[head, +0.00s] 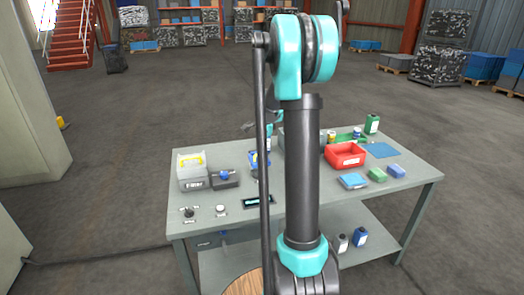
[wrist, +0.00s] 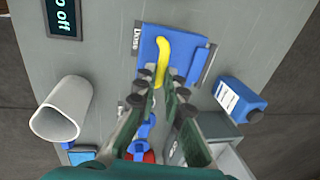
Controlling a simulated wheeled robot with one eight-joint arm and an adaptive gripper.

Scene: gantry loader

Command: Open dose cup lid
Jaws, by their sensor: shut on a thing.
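The dose cup lid shows in the wrist view as a blue square panel (wrist: 188,50) beside a label reading "Dose". A curved yellow handle (wrist: 163,48) lies across its face. My gripper (wrist: 164,82) is shut on the near end of the yellow handle, with the dark green fingers on either side of it. I cannot tell whether the lid is raised, because the wrist looks almost straight at it. In the head view a bit of blue (head: 254,160) shows beside my arm; my arm hides my gripper and most of that spot.
In the wrist view a grey-white tube (wrist: 62,108) stands left and a blue bottle (wrist: 241,98) right. A display (wrist: 63,16) is at the top left. In the head view the table (head: 400,200) also bears a red bin (head: 345,154) and a clear box (head: 192,171).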

